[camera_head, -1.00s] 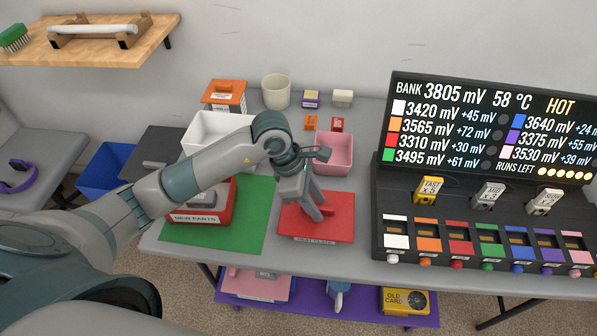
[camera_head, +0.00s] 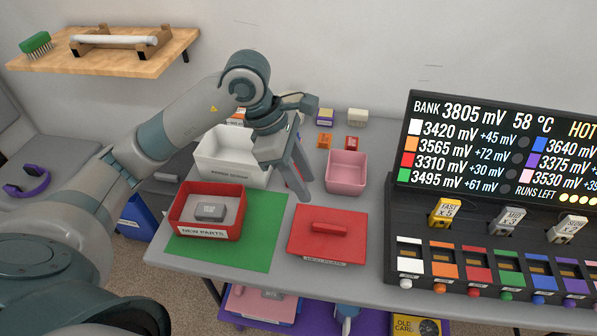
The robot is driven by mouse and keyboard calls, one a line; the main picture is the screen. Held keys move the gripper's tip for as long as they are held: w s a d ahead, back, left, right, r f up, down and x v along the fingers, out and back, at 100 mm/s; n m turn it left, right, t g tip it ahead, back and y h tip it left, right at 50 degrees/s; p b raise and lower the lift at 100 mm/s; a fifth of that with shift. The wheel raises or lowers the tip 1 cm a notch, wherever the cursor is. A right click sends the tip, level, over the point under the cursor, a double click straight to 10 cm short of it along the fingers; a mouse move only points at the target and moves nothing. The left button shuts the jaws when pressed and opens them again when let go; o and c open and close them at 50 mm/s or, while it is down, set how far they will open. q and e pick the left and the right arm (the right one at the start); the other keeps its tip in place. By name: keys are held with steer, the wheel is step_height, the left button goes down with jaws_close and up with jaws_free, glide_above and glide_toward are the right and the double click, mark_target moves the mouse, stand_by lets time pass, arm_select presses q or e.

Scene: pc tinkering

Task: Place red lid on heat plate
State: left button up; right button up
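The red lid (camera_head: 347,244), a flat square with a raised bar handle (camera_head: 329,228), lies flat on the heat plate on the grey table. Only the heat plate's front edge (camera_head: 324,262) with its label shows; the lid covers the rest. My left gripper (camera_head: 305,196) is above and behind the lid, pointing down, apart from the handle. Its two fingers look spread, with no lid between them. A small bit of red shows by the fingers; I cannot tell what it is. My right gripper is not in view.
A red NEW PARTS bin (camera_head: 207,211) holding a grey part stands on a green mat (camera_head: 262,250), left of the lid. A white bin (camera_head: 222,160) and a pink bin (camera_head: 346,172) stand behind. The black display panel (camera_head: 505,150) and coloured slots fill the right side.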

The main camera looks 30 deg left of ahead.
arm_select(q)
steer(key=v, duration=0.2)
steer(key=shift+a+r, duration=0.15)
steer(key=shift+r, duration=0.15)
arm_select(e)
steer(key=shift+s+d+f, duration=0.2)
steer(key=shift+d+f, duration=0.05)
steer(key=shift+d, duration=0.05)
arm_select(q)
steer(key=shift+s+f, duration=0.1)
steer(key=shift+s, duration=0.1)
